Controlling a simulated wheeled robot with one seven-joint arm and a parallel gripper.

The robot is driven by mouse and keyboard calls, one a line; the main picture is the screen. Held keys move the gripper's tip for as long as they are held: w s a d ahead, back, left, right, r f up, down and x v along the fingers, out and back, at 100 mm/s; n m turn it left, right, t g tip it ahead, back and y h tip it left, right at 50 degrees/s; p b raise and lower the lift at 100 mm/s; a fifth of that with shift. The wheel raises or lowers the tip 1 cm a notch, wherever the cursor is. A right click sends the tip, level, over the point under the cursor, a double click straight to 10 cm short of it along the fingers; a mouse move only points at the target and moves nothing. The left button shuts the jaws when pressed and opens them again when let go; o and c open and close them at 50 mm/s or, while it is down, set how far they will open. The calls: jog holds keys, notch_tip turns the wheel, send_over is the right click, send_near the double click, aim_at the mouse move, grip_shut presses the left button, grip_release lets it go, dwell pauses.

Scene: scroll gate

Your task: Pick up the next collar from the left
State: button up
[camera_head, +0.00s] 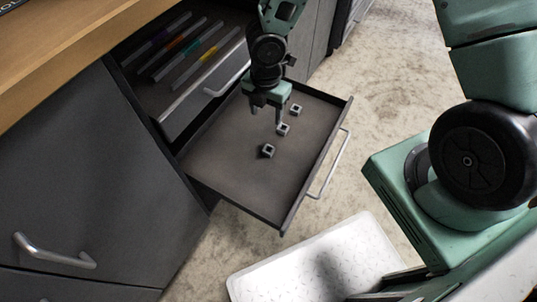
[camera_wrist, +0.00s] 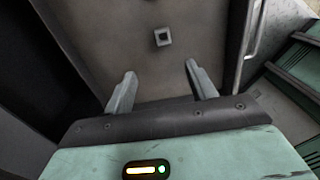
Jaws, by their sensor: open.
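Three small grey square collars, each with a square hole, stand in a rough row on the floor of an open dark drawer (camera_head: 225,155). In the head view they are the near left collar (camera_head: 268,151), the middle collar (camera_head: 283,130) and the far right collar (camera_head: 296,110). My gripper (camera_head: 267,113) hangs above the drawer, pointing down, beside the middle and far collars in the picture. Its fingers are apart with nothing between them. In the wrist view one collar (camera_wrist: 163,38) lies beyond the open fingertips (camera_wrist: 161,72); I cannot tell which one it is.
The lower drawer's bar handle (camera_head: 329,165) faces the open floor. A white patterned step or plate (camera_head: 315,260) lies on the floor in front. A wooden countertop (camera_head: 60,50) is above left.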

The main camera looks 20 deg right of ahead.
jog(key=b, duration=0.6)
send_over(268, 147)
jog(key=f, duration=1.1)
jog(key=shift+s+a+f, duration=0.25)
jog(key=shift+s+a, duration=0.1)
jog(key=f+b, duration=0.2)
jog(key=f, duration=0.1)
jog(key=f+b, duration=0.1)
jog(key=f, duration=0.1)
jog(key=shift+s+d+f, duration=0.1)
jog(key=shift+s+d, duration=0.05)
jog(key=shift+s, duration=0.1)
jog(key=c, duration=1.1)
